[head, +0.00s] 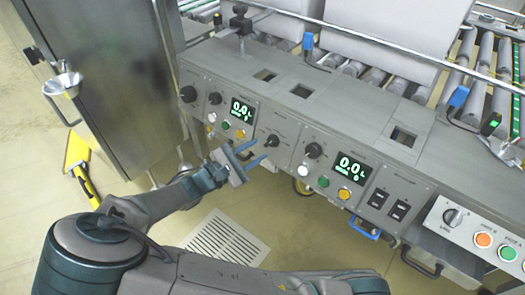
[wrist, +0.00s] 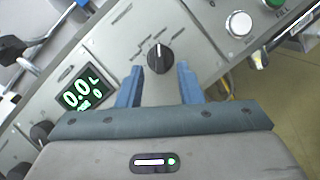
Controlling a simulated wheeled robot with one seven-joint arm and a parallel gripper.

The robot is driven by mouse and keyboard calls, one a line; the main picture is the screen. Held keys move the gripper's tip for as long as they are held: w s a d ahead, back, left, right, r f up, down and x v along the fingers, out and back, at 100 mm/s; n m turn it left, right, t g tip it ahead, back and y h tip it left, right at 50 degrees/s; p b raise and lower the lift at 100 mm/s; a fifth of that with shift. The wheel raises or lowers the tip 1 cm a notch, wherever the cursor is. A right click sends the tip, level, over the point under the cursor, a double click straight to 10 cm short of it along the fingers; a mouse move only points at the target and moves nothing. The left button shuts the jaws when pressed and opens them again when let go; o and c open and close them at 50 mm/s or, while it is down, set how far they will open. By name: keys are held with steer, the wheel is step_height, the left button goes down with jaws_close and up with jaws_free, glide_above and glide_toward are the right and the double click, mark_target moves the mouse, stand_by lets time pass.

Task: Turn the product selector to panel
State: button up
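A black selector knob (head: 271,141) stands on the sloped grey panel between the two green displays; I take it for the product selector, though its labels are too small to read. In the wrist view the knob (wrist: 158,58) has a pale pointer line aimed at the top of the picture, with small marks around it. My gripper (head: 258,151) is open in front of the panel. In the wrist view its blue fingers (wrist: 159,70) are spread apart, with the knob in line with the gap, just beyond the fingertips. I see no contact.
Other black knobs (head: 314,150) and a left display (head: 242,107) and right display (head: 352,168) share the panel. Coloured buttons (head: 323,181) sit below the right display. A box with a silver switch (head: 452,217) is at the right. A steel cabinet (head: 100,75) stands left.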

mark_target(268, 144)
steer(key=shift+b+x, duration=0.4)
steer(key=shift+x, duration=1.25)
jaws_close()
steer(key=shift+r, duration=0.1)
